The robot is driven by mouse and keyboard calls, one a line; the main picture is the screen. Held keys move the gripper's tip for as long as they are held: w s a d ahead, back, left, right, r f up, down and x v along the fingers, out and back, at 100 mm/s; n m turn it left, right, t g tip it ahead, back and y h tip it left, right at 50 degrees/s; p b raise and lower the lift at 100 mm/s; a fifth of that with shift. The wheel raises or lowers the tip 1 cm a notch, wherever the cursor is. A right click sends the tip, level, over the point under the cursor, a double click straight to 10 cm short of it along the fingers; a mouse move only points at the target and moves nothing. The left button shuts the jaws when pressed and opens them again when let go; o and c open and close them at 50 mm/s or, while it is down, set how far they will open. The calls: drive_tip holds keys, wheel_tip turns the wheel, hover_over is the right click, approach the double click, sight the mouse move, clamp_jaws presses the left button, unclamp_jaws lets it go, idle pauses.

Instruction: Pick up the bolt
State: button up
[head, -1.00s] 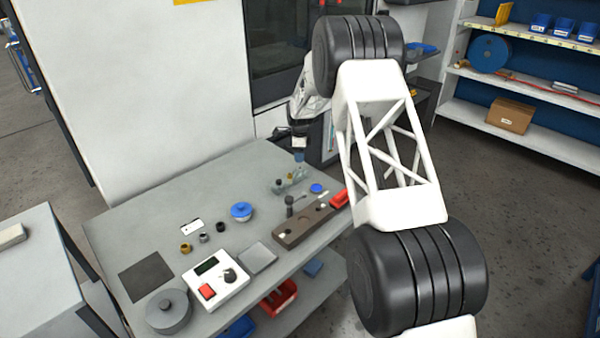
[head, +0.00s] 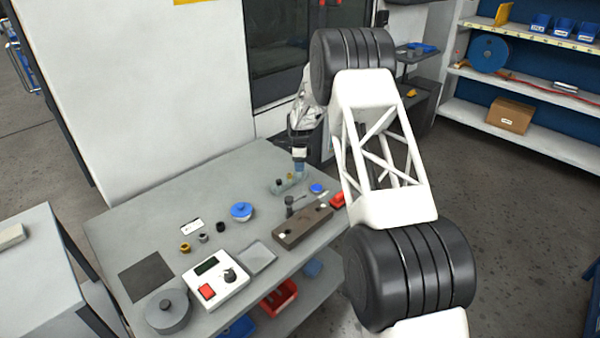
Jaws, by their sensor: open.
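My gripper (head: 299,166) is open and points down at the back right of the grey workbench (head: 130,219). It is just above or beside the right end of a small translucent holder (head: 295,187). A small dark piece (head: 279,182) and a yellowish piece (head: 290,177) stand at this holder, to the left of my gripper. No bolt can be told for sure at this size; one of these pieces may be it. The fingertips are tiny here, and I cannot tell whether they touch anything.
A blue-topped round part (head: 241,211), a brown block (head: 302,227), a dark upright part with a handle (head: 291,205), a blue disc (head: 317,188) and a red part (head: 337,200) are nearby. A white control box (head: 215,280) stands at the front. The bench's back left is clear.

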drive_tip(key=shift+f, duration=1)
clamp_jaws()
drive_tip(key=shift+r, duration=0.1)
wheel_tip(320, 180, up, 10)
idle(0.6)
idle(0.5)
drive_tip(key=s+d+f, duration=0.2)
drive_tip(key=s+d, duration=0.4)
drive_tip(key=s, duration=0.2)
drive_tip(key=shift+d+f, duration=0.35)
